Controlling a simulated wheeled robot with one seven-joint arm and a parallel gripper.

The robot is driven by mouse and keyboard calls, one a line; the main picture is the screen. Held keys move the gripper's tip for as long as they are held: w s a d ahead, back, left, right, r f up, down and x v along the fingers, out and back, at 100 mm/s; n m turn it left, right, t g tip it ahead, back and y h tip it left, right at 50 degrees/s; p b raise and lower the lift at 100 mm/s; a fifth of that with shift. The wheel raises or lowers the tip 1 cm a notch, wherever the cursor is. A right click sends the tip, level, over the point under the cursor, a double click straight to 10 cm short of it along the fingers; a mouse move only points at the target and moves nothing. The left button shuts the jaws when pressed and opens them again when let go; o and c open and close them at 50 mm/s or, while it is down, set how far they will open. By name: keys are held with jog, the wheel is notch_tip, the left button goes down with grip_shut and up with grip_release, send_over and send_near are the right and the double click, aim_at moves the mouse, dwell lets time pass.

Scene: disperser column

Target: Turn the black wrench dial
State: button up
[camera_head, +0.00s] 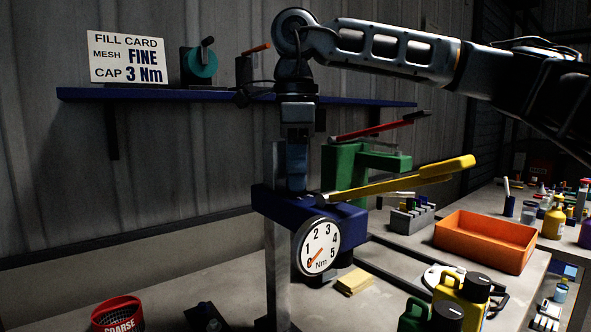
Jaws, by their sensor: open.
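A yellow wrench (405,182) lies tilted upward to the right, its head on a dark blue block (275,205) on a metal post. A small dark part, possibly the black dial, sits at its head; I cannot make it out clearly. A round white gauge (319,247) marked in Nm is on the block's front, with its orange needle pointing lower left, near the low end. My gripper (297,185) points down above the block, just left of the wrench head. It is open; its fingertips are dark, and contact cannot be told.
A fill card (126,57) reads mesh FINE, cap 3 Nm, on a blue shelf (215,95). A green stand (345,170) with a red lever (385,127) is behind the wrench. An orange tray (485,243), yellow canister (462,290) and red COARSE basket (118,312) stand around.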

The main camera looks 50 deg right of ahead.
notch_tip(320, 180, up, 8)
jog(key=p, duration=0.4)
jog(key=shift+f, duration=0.2)
